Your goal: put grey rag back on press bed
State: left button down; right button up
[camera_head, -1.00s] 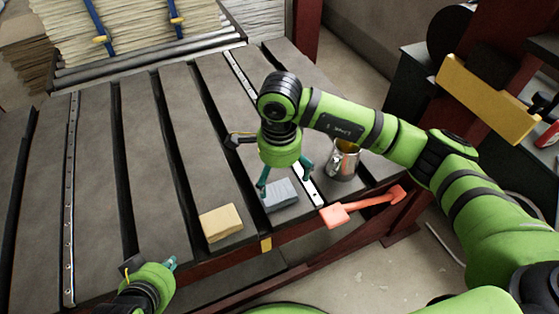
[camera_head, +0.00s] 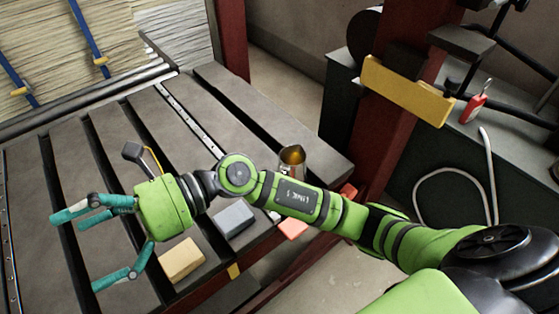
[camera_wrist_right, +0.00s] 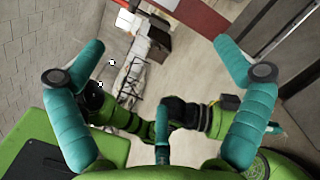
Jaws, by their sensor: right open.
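The grey rag (camera_head: 234,219) looks like a small folded grey-blue block. It lies flat on the near part of the press bed (camera_head: 228,106), a dark slatted table, in the head view. A yellow block (camera_head: 181,260) lies just left and nearer. My right gripper (camera_head: 80,250) is open and empty, left of both blocks and apart from the rag, its teal fingers pointing left. In the right wrist view its fingers are spread with nothing between them. My left gripper is outside the head view; a teal part (camera_wrist_right: 275,128) beside another green arm may be it.
A metal mug (camera_head: 291,165) stands on the bed behind my right arm. A red-orange tool (camera_head: 293,228) is partly hidden by that arm. A red post (camera_head: 405,125) with a yellow bar (camera_head: 407,90) rises at right. Paper stacks (camera_head: 175,40) stand at the back.

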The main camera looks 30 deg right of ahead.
jog(key=w+d+r+m+t+h, duration=0.1)
jog(key=w+d+r+m+t, duration=0.35)
jog(key=m+t, duration=0.65)
jog(key=w+d+r+m+t+h, duration=0.1)
jog(key=w+d+m+t+h, duration=0.1)
jog(key=w+d+m+t, duration=0.7)
jog(key=d+f+m+t+h, duration=0.2)
jog(key=d+f+m+h, duration=0.75)
jog(key=m, duration=0.75)
jog(key=s+d+f+m+g+h, duration=0.2)
jog(key=f+m+g+h, duration=0.1)
jog(key=f, duration=0.4)
jog(key=s+d+f+m+g+h, duration=0.3)
jog(key=f+m, duration=0.1)
jog(key=f, duration=0.3)
jog(key=s+d+f+m+g, duration=0.2)
jog(key=s+f+g, duration=0.6)
jog(key=s, duration=0.6)
notch_tip(320, 180, down, 3)
jog(key=shift+r+m, duration=0.15)
jog(key=shift+m, duration=0.45)
